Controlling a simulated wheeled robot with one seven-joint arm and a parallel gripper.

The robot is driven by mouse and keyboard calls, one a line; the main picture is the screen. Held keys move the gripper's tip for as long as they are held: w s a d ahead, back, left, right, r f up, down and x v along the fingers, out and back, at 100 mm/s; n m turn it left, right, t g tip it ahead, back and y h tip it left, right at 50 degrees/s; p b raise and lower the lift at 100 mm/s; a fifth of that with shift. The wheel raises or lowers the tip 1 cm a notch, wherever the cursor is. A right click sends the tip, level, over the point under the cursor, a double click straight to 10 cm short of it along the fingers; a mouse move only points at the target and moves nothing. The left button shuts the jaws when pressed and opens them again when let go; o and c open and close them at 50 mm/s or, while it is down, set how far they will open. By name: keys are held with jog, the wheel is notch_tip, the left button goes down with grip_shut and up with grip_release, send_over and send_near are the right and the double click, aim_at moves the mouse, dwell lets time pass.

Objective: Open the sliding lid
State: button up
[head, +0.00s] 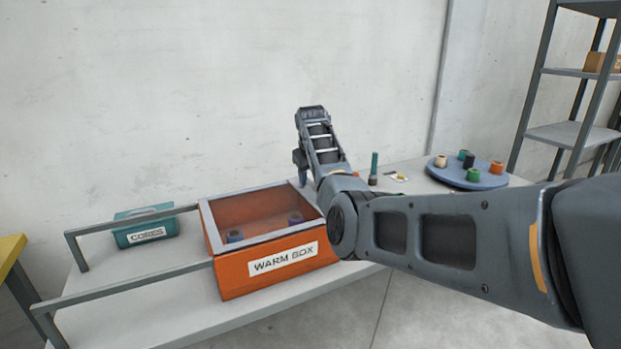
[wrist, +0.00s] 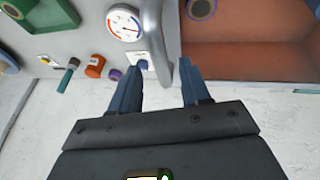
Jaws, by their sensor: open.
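The sliding lid (head: 258,208) is a see-through pane in a grey frame, lying over the orange warm box (head: 232,281). It looks closed, covering the whole box top. My gripper (head: 303,178) is above the box's right end, partly hidden by my arm. In the wrist view, my gripper (wrist: 158,78) is open, its two fingers apart. A rounded grey bar (wrist: 154,35) along the box edge runs toward the gap between the fingertips; I cannot tell whether they touch it. The pane (wrist: 255,45) lies right of it.
Two grey rails (head: 125,288) extend left from the box. A teal cores bin (head: 145,229) stands behind them. A dial gauge (wrist: 124,24) and spools are left of the bar. A blue round tray (head: 466,179) with several spools stands on the table's right.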

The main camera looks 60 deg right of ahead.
jog(key=shift+x, duration=0.95)
jog(key=shift+c, duration=0.4)
jog(key=shift+a, duration=0.1)
grip_shut()
